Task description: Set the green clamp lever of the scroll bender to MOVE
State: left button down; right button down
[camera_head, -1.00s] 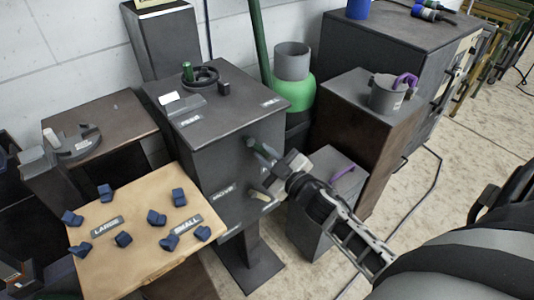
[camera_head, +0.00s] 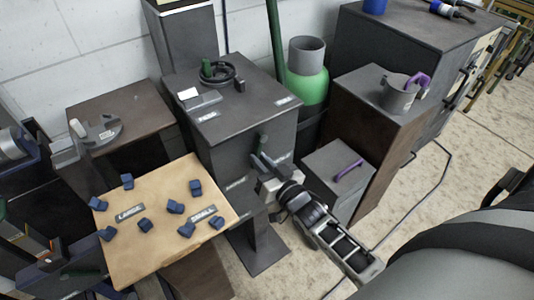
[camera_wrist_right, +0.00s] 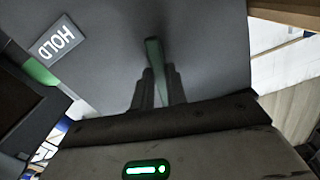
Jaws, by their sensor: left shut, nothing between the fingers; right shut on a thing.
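The scroll bender is a dark grey box (camera_head: 225,150) with a disc on top. Its green clamp lever (camera_head: 263,141) is on the front face, partly hidden by my right gripper (camera_head: 262,163). In the right wrist view the green lever (camera_wrist_right: 153,58) stands between the two dark fingers, which are shut on it. The MOVE label (camera_head: 236,183) is low on the front face in the head view, left of my gripper.
A tan board (camera_head: 160,240) with several blue blocks stands left of the bender. A low grey box (camera_head: 340,180) with a purple handle stands close on the right. Behind is a green and grey cylinder (camera_head: 305,88).

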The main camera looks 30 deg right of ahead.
jog(key=shift+s+a+r+m+p, duration=0.15)
jog(key=shift+a+m+p, duration=0.2)
jog(key=shift+m, duration=0.35)
jog(key=shift+w+a+r+m+p, duration=0.1)
jog(key=shift+a+r+m+p, duration=0.2)
jog(key=shift+m, duration=0.4)
jog(key=shift+s+a+r+m+p, duration=0.1)
jog(key=shift+a+m+p, duration=0.25)
jog(key=shift+m, duration=0.35)
jog(key=shift+a, duration=0.1)
jog(key=c, duration=1.4)
grip_release()
jog(key=s+d, duration=0.1)
jog(key=s, duration=1.4)
jog(key=shift+s+d, duration=0.15)
jog(key=shift+s, duration=0.25)
